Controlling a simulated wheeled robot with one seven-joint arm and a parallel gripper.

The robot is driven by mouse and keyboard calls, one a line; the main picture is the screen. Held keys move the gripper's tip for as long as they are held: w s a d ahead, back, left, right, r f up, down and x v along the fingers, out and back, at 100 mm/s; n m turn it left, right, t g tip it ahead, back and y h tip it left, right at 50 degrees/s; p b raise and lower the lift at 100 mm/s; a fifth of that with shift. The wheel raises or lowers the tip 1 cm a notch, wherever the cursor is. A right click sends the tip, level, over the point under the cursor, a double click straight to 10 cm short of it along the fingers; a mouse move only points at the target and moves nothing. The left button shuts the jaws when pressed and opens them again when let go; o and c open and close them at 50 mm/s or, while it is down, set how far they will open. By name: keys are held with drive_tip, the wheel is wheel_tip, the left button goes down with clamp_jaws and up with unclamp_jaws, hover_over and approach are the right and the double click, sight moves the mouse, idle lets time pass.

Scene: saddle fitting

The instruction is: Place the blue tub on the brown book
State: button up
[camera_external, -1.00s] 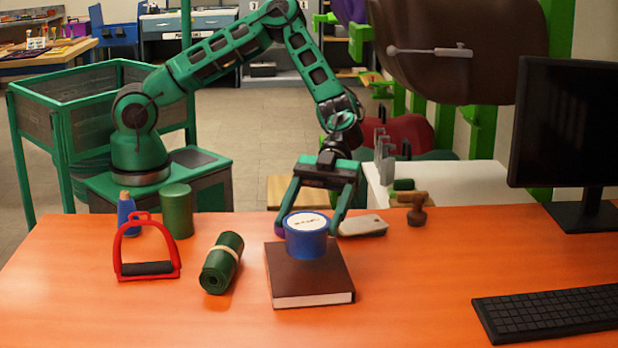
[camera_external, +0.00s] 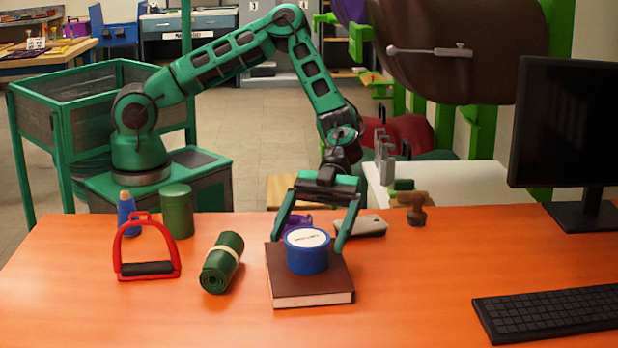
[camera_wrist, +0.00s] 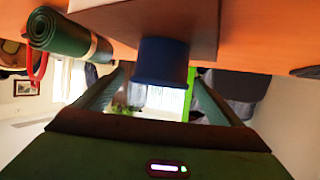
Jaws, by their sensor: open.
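The blue tub (camera_external: 307,256) with a white lid stands upright on the brown book (camera_external: 300,294), which lies flat on the orange table. My gripper (camera_external: 309,241) is open, with its fingers apart on either side of the tub and slightly behind it; I cannot tell whether a finger touches it. In the wrist view the blue tub (camera_wrist: 161,62) shows against the book (camera_wrist: 203,32), between the spread fingers.
A purple object (camera_external: 298,222) lies behind the tub. A keyboard (camera_external: 553,311) and monitor (camera_external: 570,130) are at the right.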

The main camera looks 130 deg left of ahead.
drive_tip(key=v, duration=1.2)
